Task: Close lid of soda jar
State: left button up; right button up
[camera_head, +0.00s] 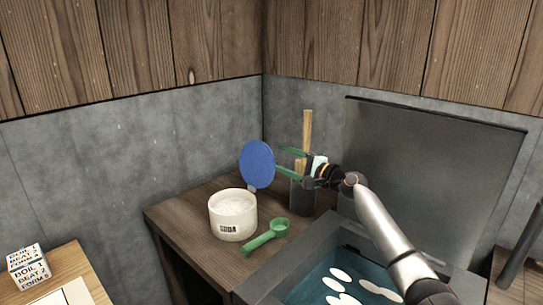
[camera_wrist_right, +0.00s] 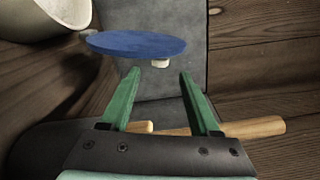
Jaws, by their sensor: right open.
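The white soda jar (camera_head: 233,218) stands on the wooden counter, open, with pale powder inside. Its round blue lid (camera_head: 257,164) stands raised at the jar's right rear side, with a small pale piece at its lower edge. My right gripper (camera_head: 279,162) is to the right of the lid, with its green fingers pointing at it. In the right wrist view the gripper (camera_wrist_right: 171,73) is open and empty, and the lid (camera_wrist_right: 135,43) lies just beyond the fingertips, seemingly apart from them. The jar (camera_wrist_right: 45,18) shows at the top left there. My left gripper is not in view.
A green scoop (camera_head: 266,237) lies in front of the jar. A dark holder (camera_head: 303,197) with a wooden handle (camera_head: 307,127) stands behind my right gripper. An open-lidded tank (camera_head: 325,255) with white ovals in blue liquid is at the right. Grey walls (camera_head: 120,165) close off the back.

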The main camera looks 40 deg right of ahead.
aim_at(260, 164)
jog(key=shift+w+a, duration=0.2)
jog(key=shift+w, duration=2.35)
grip_shut()
